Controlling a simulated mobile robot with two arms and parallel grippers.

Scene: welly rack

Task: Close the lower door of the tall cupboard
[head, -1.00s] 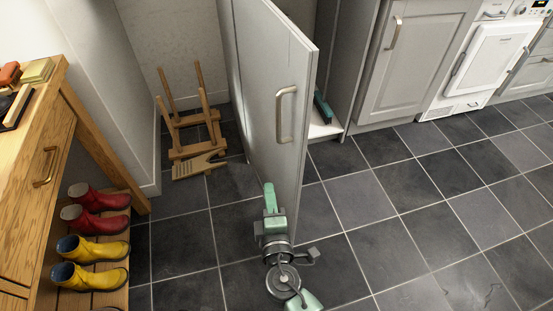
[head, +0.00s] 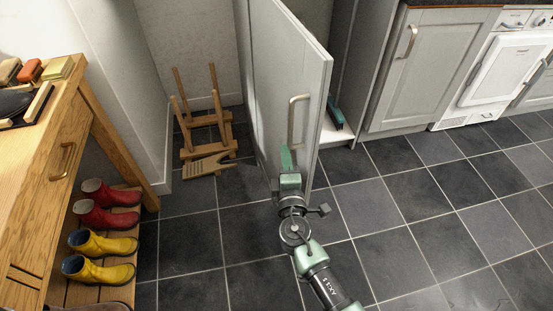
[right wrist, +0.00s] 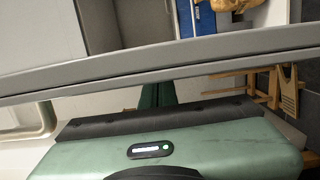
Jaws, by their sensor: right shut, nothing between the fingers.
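The cupboard's lower door (head: 270,85) is a tall grey panel in the head view, standing open with its handle (head: 293,122) near the free edge. Part of the open cupboard interior shows to its right. My right gripper (head: 286,160) is shut and empty, low in front of the door's handle side and below the handle. Whether it touches the door cannot be told. My left gripper is not in view.
A wooden bench (head: 92,115) with red and yellow wellies stands at the left. A teal object (head: 334,113) is inside the cupboard. Tiled floor to the right is clear.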

